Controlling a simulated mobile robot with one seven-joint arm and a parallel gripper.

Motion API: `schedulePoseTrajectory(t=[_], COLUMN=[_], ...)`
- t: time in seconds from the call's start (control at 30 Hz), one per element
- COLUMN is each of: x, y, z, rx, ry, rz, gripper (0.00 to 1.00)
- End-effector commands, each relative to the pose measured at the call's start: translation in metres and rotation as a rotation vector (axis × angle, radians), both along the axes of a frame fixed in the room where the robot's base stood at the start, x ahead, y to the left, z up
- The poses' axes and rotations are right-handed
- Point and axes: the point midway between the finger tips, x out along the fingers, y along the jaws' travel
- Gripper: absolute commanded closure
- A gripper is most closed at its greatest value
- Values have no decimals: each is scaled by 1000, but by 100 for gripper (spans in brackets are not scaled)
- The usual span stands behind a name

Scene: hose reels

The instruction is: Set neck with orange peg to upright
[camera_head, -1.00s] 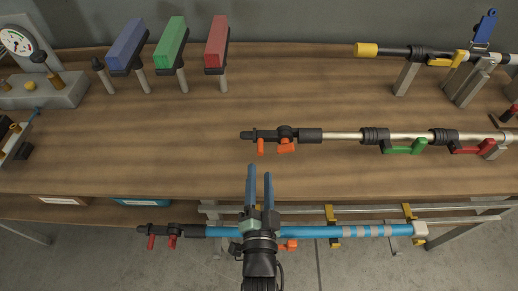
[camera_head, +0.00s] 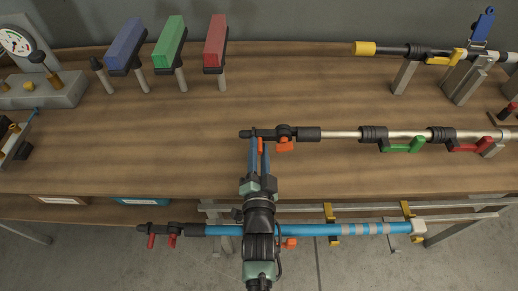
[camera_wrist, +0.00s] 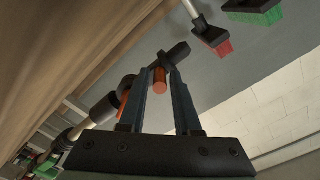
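A black neck (camera_head: 256,134) forms the left end of a silver pole lying across the bench. Its orange peg (camera_head: 261,144) points toward the front of the bench, beside an orange lever (camera_head: 284,145) on the same fitting. My gripper (camera_head: 260,142) is at the neck, its two blue fingers on either side of the peg. In the wrist view, the peg (camera_wrist: 160,80) shows between the fingers (camera_wrist: 166,72), below the dark neck (camera_wrist: 178,52). The fingers look open; contact with the peg cannot be made out.
Green (camera_head: 404,146) and red (camera_head: 470,147) levers sit farther right on the pole. A blue pole (camera_head: 320,231) lies in front, under my arm. Blue, green and red brushes (camera_head: 170,42) stand at the back left.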

Motion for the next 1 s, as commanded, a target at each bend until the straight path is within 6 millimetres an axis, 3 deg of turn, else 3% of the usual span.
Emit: schedulePoseTrajectory(t=[0.03, 0.17, 1.0], x=[0, 0, 0], y=[0, 0, 0], z=[0, 0, 0], rx=[0, 0, 0], ry=[0, 0, 0], rz=[0, 0, 0], gripper=[79, 100, 100])
